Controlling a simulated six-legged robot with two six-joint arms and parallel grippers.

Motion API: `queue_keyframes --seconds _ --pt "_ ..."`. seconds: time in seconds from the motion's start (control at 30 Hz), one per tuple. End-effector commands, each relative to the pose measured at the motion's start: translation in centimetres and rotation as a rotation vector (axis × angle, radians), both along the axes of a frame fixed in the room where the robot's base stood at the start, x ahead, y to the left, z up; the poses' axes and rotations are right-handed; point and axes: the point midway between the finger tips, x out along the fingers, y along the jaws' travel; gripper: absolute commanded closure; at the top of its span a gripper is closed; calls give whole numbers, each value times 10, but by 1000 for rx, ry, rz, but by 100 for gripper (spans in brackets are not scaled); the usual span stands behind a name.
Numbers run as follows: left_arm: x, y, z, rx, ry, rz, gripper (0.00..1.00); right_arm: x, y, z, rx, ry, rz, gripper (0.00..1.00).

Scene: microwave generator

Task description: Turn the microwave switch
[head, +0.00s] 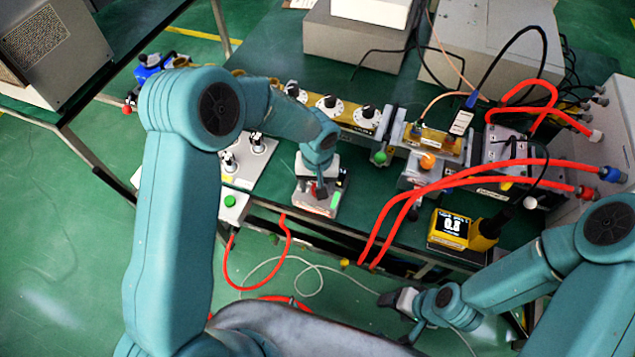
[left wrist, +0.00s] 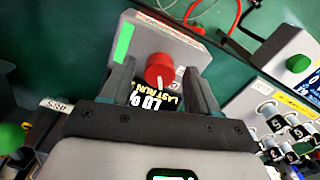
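A grey box with a red knob (left wrist: 160,70) and a bright green strip (left wrist: 124,43) fills the middle of the left wrist view. My left gripper (left wrist: 160,67) is open, pointing down at the box, with one finger on each side of the knob and small gaps showing. A dark display with yellow and white text lies just below the knob, partly covered by the gripper. My right gripper (head: 398,302) hangs low in front of the table, away from the box; its opening is unclear.
Red hoses (head: 450,180) and a yellow meter (head: 462,231) are to the right. A red cable loop hangs below the front edge.

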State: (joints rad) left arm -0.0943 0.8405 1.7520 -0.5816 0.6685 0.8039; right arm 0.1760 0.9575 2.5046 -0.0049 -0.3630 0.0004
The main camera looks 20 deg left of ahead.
Motion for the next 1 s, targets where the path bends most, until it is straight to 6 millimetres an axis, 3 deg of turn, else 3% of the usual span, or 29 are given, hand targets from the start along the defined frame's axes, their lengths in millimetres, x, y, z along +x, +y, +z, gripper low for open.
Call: queue_keyframes --seconds 0.03,0.17,0.57,1.0 --pt "0 0 0 0 0 0 53 0 0 0 0 0 0 36" --pt "0 0 0 0 0 0 95 0 0 0 0 0 0 36" --pt "1 0 -4 -1 -5 52 96 0 0 -15 0 0 0 36" --pt "2 1 -7 -2 -9 399 96 0 0 -80 0 0 0 36"
